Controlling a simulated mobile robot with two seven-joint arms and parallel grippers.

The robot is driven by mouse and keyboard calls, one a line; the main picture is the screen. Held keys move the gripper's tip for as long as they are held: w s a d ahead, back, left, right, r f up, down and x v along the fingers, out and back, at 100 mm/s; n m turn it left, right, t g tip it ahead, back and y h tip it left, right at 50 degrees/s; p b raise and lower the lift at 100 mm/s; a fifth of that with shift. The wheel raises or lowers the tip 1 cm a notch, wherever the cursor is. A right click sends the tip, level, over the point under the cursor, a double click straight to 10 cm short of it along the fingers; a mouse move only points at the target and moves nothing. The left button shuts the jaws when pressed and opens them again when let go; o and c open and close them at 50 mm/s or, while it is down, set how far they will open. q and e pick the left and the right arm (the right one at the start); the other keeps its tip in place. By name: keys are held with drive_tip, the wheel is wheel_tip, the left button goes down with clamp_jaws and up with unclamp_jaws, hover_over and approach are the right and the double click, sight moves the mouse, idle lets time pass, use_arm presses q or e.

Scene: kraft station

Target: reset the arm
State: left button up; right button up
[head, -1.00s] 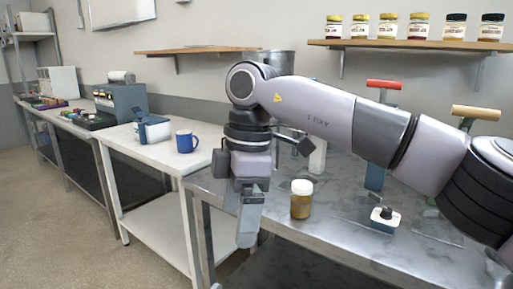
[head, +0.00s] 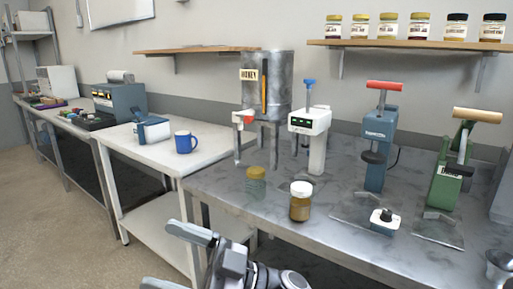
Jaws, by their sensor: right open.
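My right gripper (head: 160,256) is low at the bottom edge of the head view, in front of the steel table (head: 352,252). Its two grey fingers are spread apart, with nothing seen between them. The lower finger is cut off by the frame edge. Part of my right arm shows behind it at the bottom. The gripper is apart from the white-lidded jar (head: 300,203), which stands upright on the steel table. My left gripper is not in view.
A faint yellowish jar shape (head: 256,184) shows near the honey tank (head: 279,84). Blue (head: 377,150) and green (head: 450,170) presses stand on the steel table. A blue mug (head: 185,142) stands on the white table (head: 160,160). Floor at left is clear.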

drive_tip(key=w+d+f+m+t+h, duration=0.3)
drive_tip(key=d+f+m+t+h, duration=1.1)
drive_tip(key=d+f+m+t, duration=0.45)
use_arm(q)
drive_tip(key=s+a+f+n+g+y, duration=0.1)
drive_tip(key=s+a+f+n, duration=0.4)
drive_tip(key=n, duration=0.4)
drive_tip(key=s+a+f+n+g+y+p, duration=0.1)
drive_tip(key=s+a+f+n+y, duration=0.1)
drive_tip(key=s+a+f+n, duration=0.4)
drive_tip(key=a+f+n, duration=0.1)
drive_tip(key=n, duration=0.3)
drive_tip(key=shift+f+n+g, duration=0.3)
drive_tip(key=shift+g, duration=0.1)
use_arm(e)
drive_tip(key=s+d+f+g+h, duration=0.7)
drive_tip(key=s+d+f, duration=0.6)
drive_tip(key=s+f, duration=0.2)
wheel_tip(320, 180, down, 2)
drive_tip(key=shift+s+d+f, duration=0.25)
drive_tip(key=shift+s+d, duration=0.05)
drive_tip(key=shift+d, duration=0.1)
